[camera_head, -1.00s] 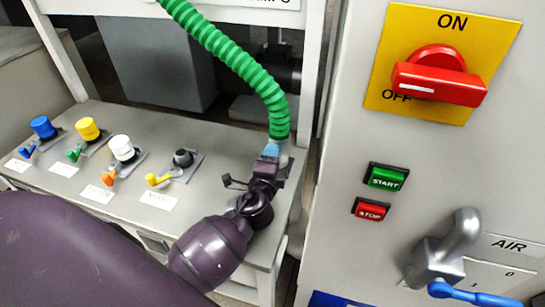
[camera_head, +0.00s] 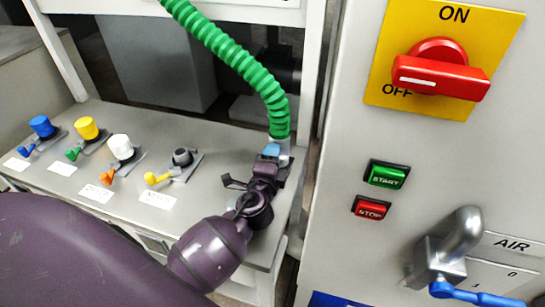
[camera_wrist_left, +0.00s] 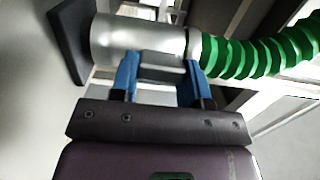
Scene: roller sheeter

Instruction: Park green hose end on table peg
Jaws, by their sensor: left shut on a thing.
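The green ribbed hose (camera_head: 238,62) comes down from the top of the head view and ends at my left gripper (camera_head: 274,152), above the right part of the grey table. In the left wrist view the hose (camera_wrist_left: 255,57) runs off to the right from a silver metal end (camera_wrist_left: 125,42) with a dark flange at its left. The blue fingers of my left gripper (camera_wrist_left: 157,80) are shut on this metal end. A dark grey peg-like fitting (camera_head: 183,157) stands on the table to the left of the gripper. I cannot tell which piece is the table peg. My right gripper is out of view.
Blue (camera_head: 42,127), yellow (camera_head: 88,129) and white (camera_head: 121,148) capped fittings with small coloured levers stand on the table's left. A grey control panel (camera_head: 335,200) with a red ON/OFF switch (camera_head: 440,72) and a blue-handled air valve (camera_head: 447,250) rises at right.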

